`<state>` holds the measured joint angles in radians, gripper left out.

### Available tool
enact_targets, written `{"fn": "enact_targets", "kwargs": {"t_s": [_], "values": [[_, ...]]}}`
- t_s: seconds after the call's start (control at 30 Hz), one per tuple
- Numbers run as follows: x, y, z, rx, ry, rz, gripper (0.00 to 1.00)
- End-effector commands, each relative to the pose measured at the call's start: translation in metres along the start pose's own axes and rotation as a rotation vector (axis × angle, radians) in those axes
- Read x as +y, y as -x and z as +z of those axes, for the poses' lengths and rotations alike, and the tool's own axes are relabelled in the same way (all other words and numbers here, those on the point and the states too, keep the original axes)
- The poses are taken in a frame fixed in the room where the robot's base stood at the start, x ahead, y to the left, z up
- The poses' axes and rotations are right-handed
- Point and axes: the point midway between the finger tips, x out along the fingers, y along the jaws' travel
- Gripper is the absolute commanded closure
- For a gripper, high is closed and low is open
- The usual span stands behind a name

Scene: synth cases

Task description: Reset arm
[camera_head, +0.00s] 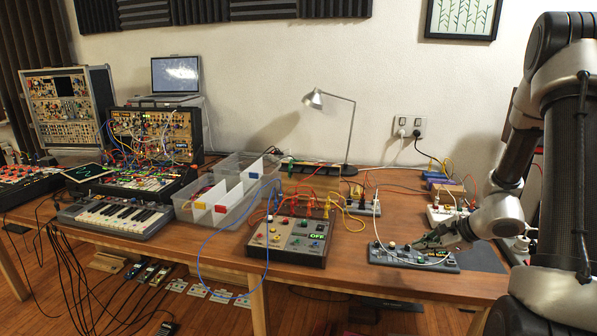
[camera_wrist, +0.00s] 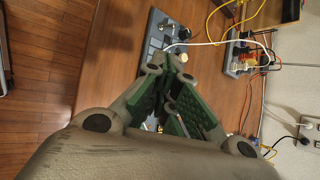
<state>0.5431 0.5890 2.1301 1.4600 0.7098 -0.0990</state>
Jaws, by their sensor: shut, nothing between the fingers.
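My arm comes in from the right edge of the head view, its upper links filling the right side. My gripper (camera_head: 437,236) is low over the right front of the wooden table (camera_head: 345,279), just above a grey panel (camera_head: 388,257) with knobs. I cannot tell whether it touches the panel. In the wrist view my gripper (camera_wrist: 172,98) shows green finger pads close together, with nothing held. The grey panel (camera_wrist: 157,45) lies beyond the fingertips there, partly hidden by them.
A grey box with buttons (camera_head: 291,240) stands left of my gripper. White and red cables (camera_head: 377,217) loop near the panel. A power strip (camera_head: 449,214), a desk lamp (camera_head: 313,99), clear bins (camera_head: 208,205) and a keyboard (camera_head: 116,216) are also on the table. The air above the table's middle is open.

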Motion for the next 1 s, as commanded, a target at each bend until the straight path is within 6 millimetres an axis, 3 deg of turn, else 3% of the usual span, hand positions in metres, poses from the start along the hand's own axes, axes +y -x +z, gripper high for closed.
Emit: {"fn": "enact_targets", "kwargs": {"t_s": [0.03, 0.2, 0.37, 0.5, 0.7, 0.8, 1.0], "values": [[0.016, 0.008, 0.005, -0.022, 0.046, 0.051, 1.0], [0.061, 0.061, 0.041, -0.1, 0.32, 0.241, 1.0], [0.09, 0.121, 0.072, -0.128, 0.628, 0.413, 1.0], [0.11, 0.181, 0.092, -0.103, 0.927, 0.561, 1.0], [0.12, 0.257, 0.111, 0.02, 1.333, 0.704, 1.0], [0.119, 0.285, 0.121, 0.103, 1.505, 0.718, 1.0], [0.116, 0.313, 0.151, 0.214, 1.711, 0.613, 1.0]]}}
